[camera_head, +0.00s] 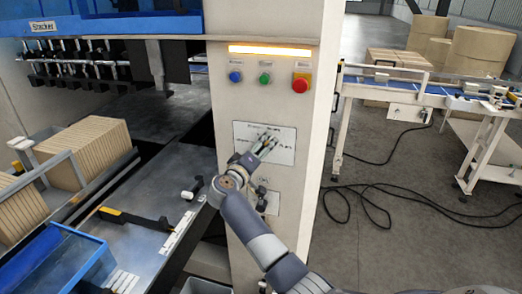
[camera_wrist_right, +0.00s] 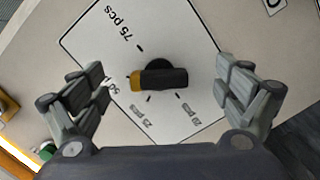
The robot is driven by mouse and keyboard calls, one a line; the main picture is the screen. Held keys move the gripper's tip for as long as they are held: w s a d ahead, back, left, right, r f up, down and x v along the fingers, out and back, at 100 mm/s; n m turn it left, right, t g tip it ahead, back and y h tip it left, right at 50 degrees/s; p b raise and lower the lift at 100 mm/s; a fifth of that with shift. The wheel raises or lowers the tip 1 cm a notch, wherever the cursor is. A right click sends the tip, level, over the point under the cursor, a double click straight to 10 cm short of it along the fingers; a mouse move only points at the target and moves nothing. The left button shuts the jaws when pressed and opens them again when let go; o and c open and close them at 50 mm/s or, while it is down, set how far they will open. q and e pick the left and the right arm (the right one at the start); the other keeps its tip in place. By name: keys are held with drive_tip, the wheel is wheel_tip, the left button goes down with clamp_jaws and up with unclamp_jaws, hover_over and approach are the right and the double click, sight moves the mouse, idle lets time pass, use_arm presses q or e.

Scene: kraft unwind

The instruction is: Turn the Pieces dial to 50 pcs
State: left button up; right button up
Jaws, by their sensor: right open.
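The Pieces dial (camera_wrist_right: 170,77) is a black knob bar with a yellow end, on a white plate (camera_wrist_right: 190,35) marked 75 pcs, 50, 25 pcs and another low value that is hard to read. The yellow end points left in the right wrist view, toward the 50 label, which a finger partly covers. My right gripper (camera_wrist_right: 160,88) is open, one finger on each side of the dial, with gaps between the fingers and the knob. In the head view the right gripper (camera_head: 266,146) is in front of the plate (camera_head: 243,130) and hides the dial. My left gripper is out of view.
Above the plate, the cabinet front has blue (camera_head: 235,76), green (camera_head: 265,78) and red (camera_head: 300,84) buttons. A smaller control (camera_head: 262,197) sits below the plate. A table with brown stacks (camera_head: 88,145) stands left, and a conveyor (camera_head: 440,92) stands right.

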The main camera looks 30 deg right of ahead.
drive_tip(key=shift+s+f+v, duration=0.1)
drive_tip(key=shift+s+v, duration=0.05)
drive_tip(key=shift+v, duration=1.1)
drive_tip(key=shift+s+f+v, duration=0.15)
drive_tip(key=shift+v, duration=1.15)
drive_tip(key=shift+d, duration=0.25)
